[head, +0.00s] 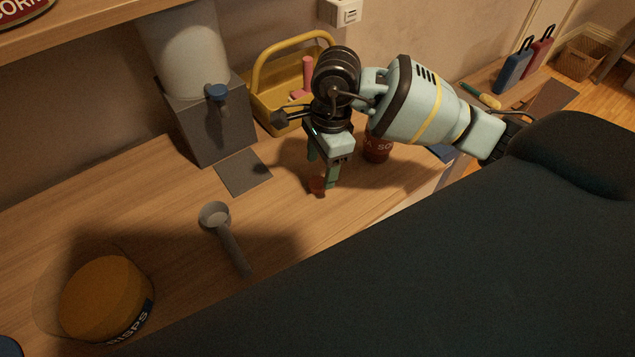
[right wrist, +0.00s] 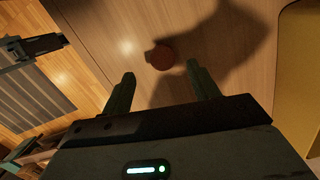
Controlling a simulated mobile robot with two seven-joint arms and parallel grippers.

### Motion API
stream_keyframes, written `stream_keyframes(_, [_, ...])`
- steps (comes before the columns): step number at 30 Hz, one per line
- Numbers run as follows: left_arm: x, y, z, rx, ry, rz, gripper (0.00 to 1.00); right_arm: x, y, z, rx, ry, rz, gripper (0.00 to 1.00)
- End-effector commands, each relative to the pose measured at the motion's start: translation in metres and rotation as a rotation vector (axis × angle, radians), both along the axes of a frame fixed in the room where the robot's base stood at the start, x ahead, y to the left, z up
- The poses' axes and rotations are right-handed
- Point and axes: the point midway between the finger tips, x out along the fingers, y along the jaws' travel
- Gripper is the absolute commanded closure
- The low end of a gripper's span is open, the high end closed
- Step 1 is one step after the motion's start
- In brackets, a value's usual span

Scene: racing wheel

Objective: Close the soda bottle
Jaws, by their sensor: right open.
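The soda bottle (head: 378,150) is a dark red container with pale lettering, partly hidden behind my right arm. A small round reddish cap (head: 317,186) lies on the wooden counter below my right gripper. My right gripper (head: 321,173) points down, its fingers apart and empty. In the right wrist view the reddish cap (right wrist: 162,57) shows beyond and between the two open fingertips (right wrist: 160,78), apart from both. The top of the bottle is hidden.
A yellow basket (head: 262,88) and a grey dispenser (head: 205,125) stand at the back. A grey scoop (head: 232,240) and a jar with an orange-brown lid (head: 105,295) are nearer, at left. Bare counter (head: 165,205) lies between.

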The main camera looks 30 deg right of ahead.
Motion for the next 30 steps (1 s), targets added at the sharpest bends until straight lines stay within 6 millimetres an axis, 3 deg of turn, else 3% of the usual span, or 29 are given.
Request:
stream_keyframes(10, [0.005,0.0,0.006,0.001,-0.014,0.0,0.64,0.004,0.004,-0.043,0.0,0.001,-0.001,0.4])
stream_keyframes(22, [0.005,0.002,0.005,0.006,-0.012,-0.003,0.64,0.004,0.004,-0.047,-0.001,0.0,0.0,0.4])
stream_keyframes(30, [0.005,0.002,0.005,0.007,-0.013,-0.005,0.64,0.004,0.004,-0.047,-0.001,0.0,0.0,0.73])
